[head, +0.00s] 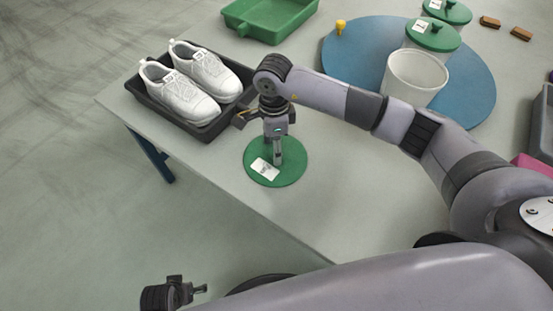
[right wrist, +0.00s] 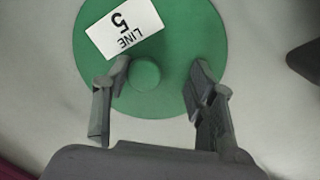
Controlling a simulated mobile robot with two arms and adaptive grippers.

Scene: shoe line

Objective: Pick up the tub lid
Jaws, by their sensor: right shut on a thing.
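The tub lid (head: 292,173) is a round green disc with a white label, flat on or very near the table by its front left edge. In the right wrist view the lid (right wrist: 195,40) shows its label reading "LINE 5" and its round knob (right wrist: 146,73). My right gripper (head: 275,158) is over the lid, shut on it at the knob; its fingers (right wrist: 158,78) stand on either side of the knob. My left gripper (head: 190,292) is low at the bottom left, off the table; its jaw opening cannot be made out.
An open white tub (head: 414,80) stands on a blue round mat (head: 350,60) with lidded tubs (head: 432,36) and a yellow piece (head: 340,27). White shoes (head: 183,98) sit in a black tray (head: 208,132) left of the lid. A green tray (head: 268,36) is behind. The table front is clear.

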